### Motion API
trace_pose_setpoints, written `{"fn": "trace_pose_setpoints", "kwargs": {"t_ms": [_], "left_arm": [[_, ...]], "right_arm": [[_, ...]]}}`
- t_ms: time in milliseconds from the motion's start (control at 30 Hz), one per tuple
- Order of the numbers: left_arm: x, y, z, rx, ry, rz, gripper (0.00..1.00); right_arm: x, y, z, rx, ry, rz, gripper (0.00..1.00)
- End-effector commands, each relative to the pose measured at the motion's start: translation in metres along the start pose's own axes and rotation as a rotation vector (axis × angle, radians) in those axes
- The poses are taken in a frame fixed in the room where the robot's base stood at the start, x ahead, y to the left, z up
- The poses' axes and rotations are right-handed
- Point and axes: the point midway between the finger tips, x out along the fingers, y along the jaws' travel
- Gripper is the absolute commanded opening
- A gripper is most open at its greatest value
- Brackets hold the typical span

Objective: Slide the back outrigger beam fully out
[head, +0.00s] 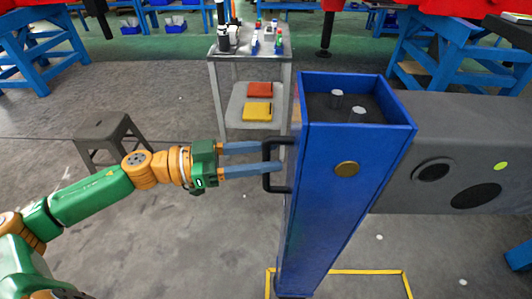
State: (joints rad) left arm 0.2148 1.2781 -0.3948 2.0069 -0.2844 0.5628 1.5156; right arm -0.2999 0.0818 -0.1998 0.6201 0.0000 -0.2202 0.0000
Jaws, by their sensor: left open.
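The blue outrigger beam end (335,190) is a tall blue post with an open top at the right of centre in the head view. A dark handle (268,166) sticks out from its left side. My left gripper (270,158) comes in from the left, its two blue-grey fingers level and apart, with the tips at the handle. I cannot tell whether the fingers touch the handle. A grey box-like body (450,150) adjoins the post on the right. My right gripper is not in view.
A metal cart (248,55) with bottles on top and red and yellow items below stands behind the post. A grey stool (112,135) is at the left. Yellow floor lines (370,272) surround the post's foot. Blue trestles stand further back.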

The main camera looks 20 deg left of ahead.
Motion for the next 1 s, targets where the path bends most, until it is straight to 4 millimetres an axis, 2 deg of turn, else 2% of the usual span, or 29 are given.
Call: {"fn": "trace_pose_setpoints", "kwargs": {"t_ms": [367,500,533,567,1000], "left_arm": [[0.0059,0.0006,0.0,0.001,0.0,0.003,0.5],[0.0058,0.0005,0.0001,0.001,0.0,0.003,0.12],[0.0057,0.0006,0.0001,0.001,0.0,0.003,0.04],[0.0057,0.0005,0.0001,0.001,0.0,0.003,0.0],[0.0056,0.0005,0.0002,0.001,-0.001,0.003,0.0]], "right_arm": [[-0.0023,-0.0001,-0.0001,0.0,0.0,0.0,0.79],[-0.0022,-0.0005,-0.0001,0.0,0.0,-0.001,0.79],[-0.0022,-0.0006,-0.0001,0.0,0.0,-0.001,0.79],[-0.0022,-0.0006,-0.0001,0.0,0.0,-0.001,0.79],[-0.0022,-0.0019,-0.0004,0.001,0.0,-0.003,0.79]]}}
